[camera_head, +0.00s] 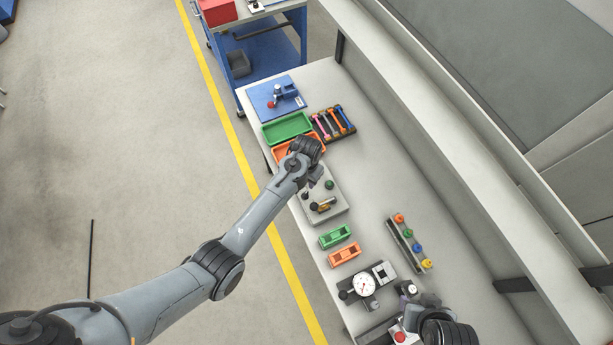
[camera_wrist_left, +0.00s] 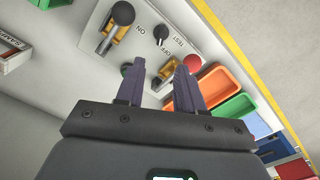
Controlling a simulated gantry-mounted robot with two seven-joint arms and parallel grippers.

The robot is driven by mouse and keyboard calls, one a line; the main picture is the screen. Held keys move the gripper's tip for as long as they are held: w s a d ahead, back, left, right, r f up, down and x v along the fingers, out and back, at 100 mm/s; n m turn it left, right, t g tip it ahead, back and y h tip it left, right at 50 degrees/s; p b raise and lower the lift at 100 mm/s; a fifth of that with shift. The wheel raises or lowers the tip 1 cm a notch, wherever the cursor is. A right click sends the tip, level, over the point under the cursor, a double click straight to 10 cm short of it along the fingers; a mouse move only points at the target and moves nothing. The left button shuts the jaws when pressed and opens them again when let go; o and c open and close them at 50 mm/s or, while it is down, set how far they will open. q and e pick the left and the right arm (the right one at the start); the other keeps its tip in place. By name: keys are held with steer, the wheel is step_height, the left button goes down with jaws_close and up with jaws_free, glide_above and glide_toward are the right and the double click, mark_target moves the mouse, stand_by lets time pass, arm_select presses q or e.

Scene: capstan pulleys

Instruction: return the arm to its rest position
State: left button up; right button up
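My left arm (camera_head: 245,230) reaches in from the left over the bench. My left gripper (camera_head: 316,179) is above the far end of a grey control panel (camera_head: 337,214), beside the orange tray (camera_head: 283,151). In the left wrist view its two dark fingers (camera_wrist_left: 160,85) stand apart with nothing between them. Beyond them is the panel (camera_wrist_left: 96,22), with ON, OFF and TEST labels, a black-knobbed lever (camera_wrist_left: 122,14), a black knob (camera_wrist_left: 160,32) and a red knob (camera_wrist_left: 193,62). My right gripper (camera_head: 412,318) is at the bottom right; its fingers are unclear.
A green tray (camera_head: 287,127), a rack of colored tools (camera_head: 333,122) and a blue board (camera_head: 262,98) lie farther back. Green (camera_head: 335,236) and orange (camera_head: 344,254) blocks, a dial gauge (camera_head: 365,284) and a rail of colored pulleys (camera_head: 408,243) lie nearer. The bench's right middle is clear.

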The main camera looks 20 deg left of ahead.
arm_select(q)
steer(key=shift+r, duration=0.55)
steer(key=s+a+f+g, duration=0.1)
steer(key=s+a+f, duration=0.15)
steer(key=s, duration=0.55)
steer(key=s+a+f+g, duration=0.1)
steer(key=s+f, duration=0.3)
steer(key=s, duration=0.4)
steer(key=s+a+f, duration=0.2)
steer(key=s+f, duration=0.1)
steer(key=s, duration=0.5)
steer(key=s+a+r+p, duration=0.1)
steer(key=s+r, duration=0.3)
steer(key=s, duration=0.1)
step_height(320, 180, up, 20)
steer(key=w+t, duration=0.2)
steer(key=t, duration=0.3)
steer(key=shift+w+a+n+t, duration=0.15)
steer(key=shift+n+t, duration=0.15)
